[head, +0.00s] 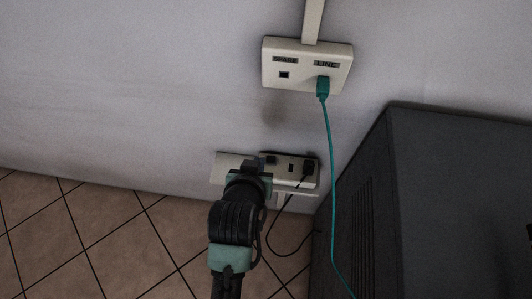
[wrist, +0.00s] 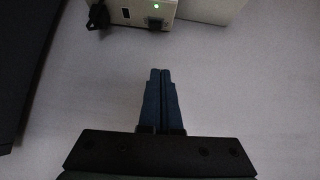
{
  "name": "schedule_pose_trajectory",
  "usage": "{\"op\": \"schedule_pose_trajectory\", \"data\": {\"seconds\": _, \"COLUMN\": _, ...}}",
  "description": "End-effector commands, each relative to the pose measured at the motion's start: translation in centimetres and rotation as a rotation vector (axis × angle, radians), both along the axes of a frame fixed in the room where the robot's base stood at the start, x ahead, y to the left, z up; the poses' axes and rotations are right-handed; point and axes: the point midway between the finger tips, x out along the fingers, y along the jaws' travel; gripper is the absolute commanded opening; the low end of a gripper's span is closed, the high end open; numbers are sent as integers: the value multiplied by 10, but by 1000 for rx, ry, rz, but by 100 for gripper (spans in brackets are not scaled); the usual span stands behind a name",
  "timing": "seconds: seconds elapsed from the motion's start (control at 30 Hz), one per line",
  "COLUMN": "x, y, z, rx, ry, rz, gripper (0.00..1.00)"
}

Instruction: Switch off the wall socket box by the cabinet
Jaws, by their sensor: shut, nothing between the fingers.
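The wall socket box (head: 311,177) is a pale, wide box low on the wall, left of the dark cabinet (head: 455,200). A black plug (head: 308,166) with a black cable sits in its right part. In the wrist view the socket box (wrist: 133,5) shows at the top edge, with a small lit green light and a dark part below the light; I cannot tell whether that is the switch. My gripper (wrist: 161,71) is shut and empty, its fingertips apart from the box in that view. In the head view my gripper (head: 252,166) hides part of the box.
A second box (head: 307,78) labelled SPARE and LINE is higher on the wall, with a teal cable (head: 331,160) hanging from LINE past the cabinet's left side. The black cable (head: 272,240) loops near the floor. Open tiled floor (head: 90,235) lies to the left.

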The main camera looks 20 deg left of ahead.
Motion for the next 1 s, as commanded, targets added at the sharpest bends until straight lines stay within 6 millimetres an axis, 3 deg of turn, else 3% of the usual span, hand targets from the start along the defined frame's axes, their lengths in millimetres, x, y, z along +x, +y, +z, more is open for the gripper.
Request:
{"op": "schedule_pose_trajectory", "data": {"seconds": 0.07, "x": -3, "y": 3, "z": -9, "rx": -30, "ry": -9, "rz": 8, "gripper": 0}}
{"op": "schedule_pose_trajectory", "data": {"seconds": 0.7, "x": -13, "y": 1, "z": 2, "rx": -105, "ry": -26, "rz": -10, "gripper": 0}}
{"op": "schedule_pose_trajectory", "data": {"seconds": 0.87, "x": -7, "y": 2, "z": -5, "rx": -105, "ry": -27, "rz": -10, "gripper": 0}}
{"op": "schedule_pose_trajectory", "data": {"seconds": 1.0, "x": 8, "y": 3, "z": -21, "rx": -106, "ry": -27, "rz": -11, "gripper": 0}}
